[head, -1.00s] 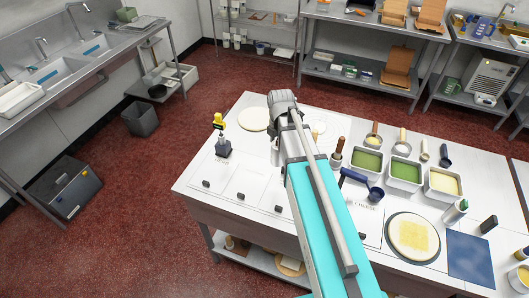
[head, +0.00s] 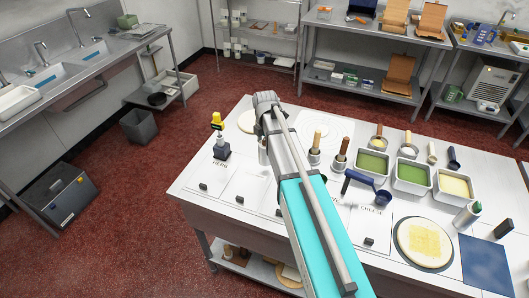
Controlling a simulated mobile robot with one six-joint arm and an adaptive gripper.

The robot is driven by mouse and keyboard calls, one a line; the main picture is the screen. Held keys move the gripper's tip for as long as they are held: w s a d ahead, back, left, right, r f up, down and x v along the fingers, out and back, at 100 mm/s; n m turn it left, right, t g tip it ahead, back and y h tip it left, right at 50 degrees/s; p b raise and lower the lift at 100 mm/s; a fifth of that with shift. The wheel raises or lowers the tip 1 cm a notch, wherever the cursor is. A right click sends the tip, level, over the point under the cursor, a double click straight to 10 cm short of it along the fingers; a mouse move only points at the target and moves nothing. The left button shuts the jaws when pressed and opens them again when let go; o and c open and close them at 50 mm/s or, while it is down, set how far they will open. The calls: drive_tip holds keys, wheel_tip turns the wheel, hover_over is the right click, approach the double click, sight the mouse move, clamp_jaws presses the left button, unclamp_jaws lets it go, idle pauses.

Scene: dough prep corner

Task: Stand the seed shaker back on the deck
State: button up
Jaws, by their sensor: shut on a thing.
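My gripper (head: 262,139) hangs over the back left part of the prep table's white deck (head: 236,175). My wrist and arm hide most of it from the head view. A small pale, grey-sided cylinder, apparently the seed shaker (head: 262,153), shows just left of my arm at the gripper. My gripper is shut on it. It looks roughly upright, but its base and any gap to the deck cannot be made out.
Two wooden-handled tools (head: 316,143) stand right of my arm. Several topping pans (head: 411,176), a dark blue scoop (head: 382,198) and a topped dough round (head: 424,242) occupy the right side.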

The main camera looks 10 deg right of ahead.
idle(0.3)
drive_tip(key=shift+w+a+f+b, duration=0.15)
drive_tip(key=shift+w+f+b, duration=0.25)
drive_tip(key=shift+f+b, duration=1.55)
drive_tip(key=shift+b, duration=0.05)
drive_tip(key=shift+f, duration=0.15)
drive_tip(key=o, duration=1.2)
drive_tip(key=shift+c, duration=0.2)
wheel_tip(320, 180, up, 12)
drive_tip(key=p, duration=1.2)
